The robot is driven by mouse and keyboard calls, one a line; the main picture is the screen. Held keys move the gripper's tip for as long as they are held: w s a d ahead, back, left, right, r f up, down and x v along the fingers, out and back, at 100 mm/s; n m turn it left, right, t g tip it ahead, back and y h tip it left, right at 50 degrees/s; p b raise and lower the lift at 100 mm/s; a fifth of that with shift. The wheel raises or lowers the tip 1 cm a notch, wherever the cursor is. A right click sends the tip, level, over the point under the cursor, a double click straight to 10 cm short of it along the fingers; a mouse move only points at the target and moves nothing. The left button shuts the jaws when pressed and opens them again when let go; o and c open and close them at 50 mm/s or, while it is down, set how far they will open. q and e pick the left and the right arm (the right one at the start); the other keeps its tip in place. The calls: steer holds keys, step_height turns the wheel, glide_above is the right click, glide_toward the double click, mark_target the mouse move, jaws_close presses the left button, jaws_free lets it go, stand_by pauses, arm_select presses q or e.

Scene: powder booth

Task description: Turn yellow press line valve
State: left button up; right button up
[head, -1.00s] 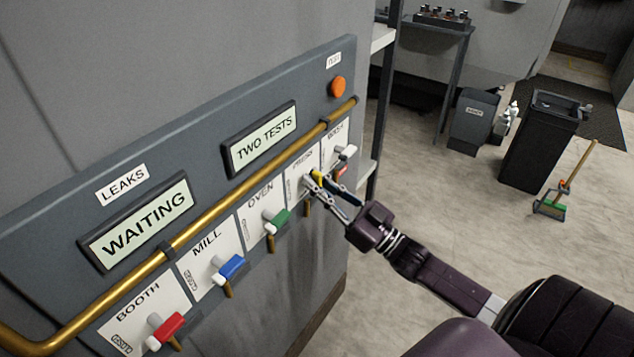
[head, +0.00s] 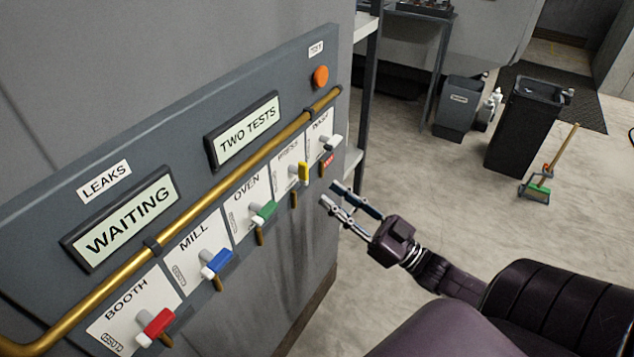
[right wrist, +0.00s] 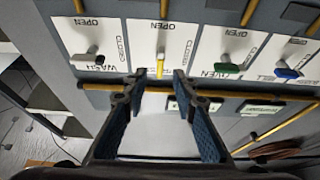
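The yellow press line valve handle (head: 303,172) is on the PRESS plate of the wall panel. It stands upright in line with its pipe, while the green, blue and red handles lie crosswise. In the right wrist view the yellow handle (right wrist: 160,68) points along its pipe, just beyond and between the fingertips. My right gripper (head: 330,195) is open and empty, to the right of the handle and apart from it. In the right wrist view its two fingers (right wrist: 158,85) are spread with nothing between them. My left gripper is not in view.
Neighbouring valves are the green OVEN (head: 263,212), blue MILL (head: 216,262), red BOOTH (head: 155,325) and white-handled WASH (head: 327,143). A brass pipe (head: 200,210) runs above them. Displays read WAITING (head: 128,216) and TWO TESTS (head: 248,130). An orange button (head: 320,76) sits top right.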

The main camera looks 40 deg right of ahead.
steer(key=shift+v, duration=1.45)
steer(key=d+f+m+g+h, duration=0.35)
steer(key=f+h, duration=0.35)
steer(key=f, duration=1.3)
steer(key=s+f+g+h, duration=0.1)
steer(key=s+f+g, duration=0.15)
steer(key=f, duration=0.65)
steer(key=s+f+g+h, duration=0.15)
steer(key=s+f, duration=0.25)
steer(key=f, duration=0.5)
steer(key=s+a+f+g, duration=0.6)
steer(key=s+a+f, duration=0.2)
steer(key=s+f, duration=0.3)
steer(key=s+a+f+n+g, duration=0.1)
steer(key=s+a+f+g, duration=0.5)
steer(key=s+f, duration=0.5)
steer(key=s+a, duration=0.2)
steer(key=s, duration=0.4)
steer(key=shift+y, duration=0.35)
steer(key=shift+a+f, duration=0.1)
steer(key=shift+a, duration=0.05)
